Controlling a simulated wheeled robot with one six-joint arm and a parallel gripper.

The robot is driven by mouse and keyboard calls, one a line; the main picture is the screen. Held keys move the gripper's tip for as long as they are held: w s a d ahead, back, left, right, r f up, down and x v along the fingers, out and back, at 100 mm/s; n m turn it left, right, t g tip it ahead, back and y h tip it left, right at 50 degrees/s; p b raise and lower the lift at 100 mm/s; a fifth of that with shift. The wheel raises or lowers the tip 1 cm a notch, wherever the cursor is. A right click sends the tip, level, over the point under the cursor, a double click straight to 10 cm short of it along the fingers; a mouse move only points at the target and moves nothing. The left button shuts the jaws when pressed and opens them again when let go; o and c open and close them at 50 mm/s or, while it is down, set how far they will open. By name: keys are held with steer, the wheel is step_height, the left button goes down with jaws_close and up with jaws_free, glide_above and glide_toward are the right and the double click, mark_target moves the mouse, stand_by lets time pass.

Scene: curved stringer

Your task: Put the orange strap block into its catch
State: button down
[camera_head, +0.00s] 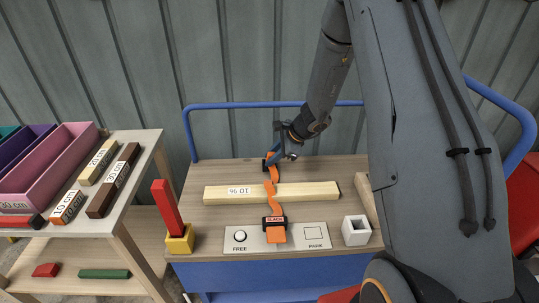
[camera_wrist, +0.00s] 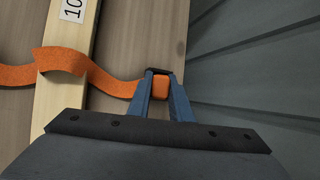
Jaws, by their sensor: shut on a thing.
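The orange strap (camera_head: 270,191) runs slack from the black buckle marked SLACK (camera_head: 273,221), over the pale wooden bar (camera_head: 315,190), to the back of the bench. Its orange end block (camera_wrist: 161,84) is between the blue fingers of my gripper (camera_wrist: 160,80) in the wrist view. In the head view my gripper (camera_head: 276,155) reaches down at the bench's back edge, shut on that block. A small black catch (camera_wrist: 151,71) shows right at the fingertips, touching or around the block's far end. The fingers hide how deep the block sits in it.
A white hollow block (camera_head: 356,230) stands right, a yellow holder (camera_head: 180,240) with a red stick left. A blue rail (camera_head: 230,105) runs behind the bench.

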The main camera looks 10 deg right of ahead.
steer(key=shift+w+a+r+g+p, duration=0.15)
steer(key=shift+w+r+g+p, duration=0.25)
steer(key=shift+g+p, duration=0.5)
steer(key=shift+w+m+g+h+p, duration=0.3)
steer(key=shift+w+g+p, duration=0.25)
steer(key=shift+g, duration=0.45)
steer(key=shift+s+f, duration=0.1)
steer(key=shift+f, duration=0.2)
steer(key=shift+f, duration=0.2)
steer(key=c, duration=1.6)
jaws_free()
steer(key=shift+r, duration=0.45)
steer(key=d, duration=0.4)
steer(key=s+d+b, duration=0.1)
steer(key=d, duration=0.3)
steer(key=s+d+b, duration=0.1)
steer(key=d, duration=0.3)
steer(key=shift+s+d+r, duration=0.15)
steer(key=shift+s+r, duration=0.05)
steer(key=shift+r, duration=0.1)
